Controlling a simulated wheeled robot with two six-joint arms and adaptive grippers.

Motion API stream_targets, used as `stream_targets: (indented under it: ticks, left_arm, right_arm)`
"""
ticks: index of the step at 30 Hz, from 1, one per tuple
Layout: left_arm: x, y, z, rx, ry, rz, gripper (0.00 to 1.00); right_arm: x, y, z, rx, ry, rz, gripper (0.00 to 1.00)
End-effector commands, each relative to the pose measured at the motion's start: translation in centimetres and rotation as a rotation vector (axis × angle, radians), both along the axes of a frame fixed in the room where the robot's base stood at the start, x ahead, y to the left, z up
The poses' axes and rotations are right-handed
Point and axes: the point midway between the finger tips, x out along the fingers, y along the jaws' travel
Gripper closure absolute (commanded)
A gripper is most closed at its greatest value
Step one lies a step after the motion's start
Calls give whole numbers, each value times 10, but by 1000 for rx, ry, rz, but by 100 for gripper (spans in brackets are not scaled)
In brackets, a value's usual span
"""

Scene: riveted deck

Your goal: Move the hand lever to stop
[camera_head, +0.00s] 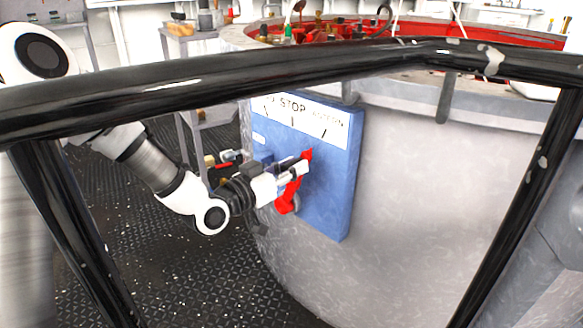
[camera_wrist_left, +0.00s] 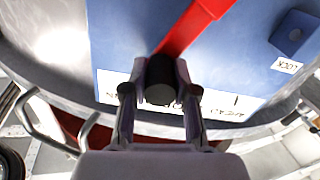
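The hand lever (camera_head: 287,200) is red and mounted on a blue panel (camera_head: 335,190). It tilts up and right, its pointed tip between the middle and right marks of the white scale (camera_head: 335,126). The scale reads STOP near the middle and appears to read ASTERN at the right. My left gripper (camera_head: 302,168) is at the lever and covers part of it. In the left wrist view its fingers (camera_wrist_left: 160,82) close on both sides of a black knob (camera_wrist_left: 160,78) at the end of the red lever arm (camera_wrist_left: 194,24). My right gripper is not in view.
A small blue block (camera_wrist_left: 294,33) labelled LOCK sticks out of the panel beside the lever. The panel is on a large grey rounded drum (camera_head: 430,190). A black rail (camera_head: 300,68) crosses in front of my head view. Dark deck plate (camera_head: 200,285) lies below left.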

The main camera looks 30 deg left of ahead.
Motion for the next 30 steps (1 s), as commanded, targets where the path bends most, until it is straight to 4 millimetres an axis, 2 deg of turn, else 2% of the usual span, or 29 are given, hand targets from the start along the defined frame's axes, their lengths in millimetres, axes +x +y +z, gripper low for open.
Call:
stream_targets:
  ticks: [2,5,9,12,16,24,25,27,30]
  left_arm:
    - [0,1,1,-4,0,0,100]
    - [3,8,9,-45,13,3,100]
    - [10,32,21,-180,53,8,100]
    - [17,52,22,-292,86,9,100]
    - [21,66,18,-377,112,7,100]
    - [22,66,15,-386,113,5,100]
    - [22,66,15,-385,112,5,69]
    - [21,66,15,-385,113,4,47]
    - [21,66,15,-384,116,3,47]
  right_arm:
    - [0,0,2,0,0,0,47]
    - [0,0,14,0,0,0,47]
    - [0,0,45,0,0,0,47]
    - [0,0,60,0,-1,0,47]
    - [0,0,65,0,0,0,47]
    - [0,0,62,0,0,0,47]
    - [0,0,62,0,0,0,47]
    - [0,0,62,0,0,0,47]
    - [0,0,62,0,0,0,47]
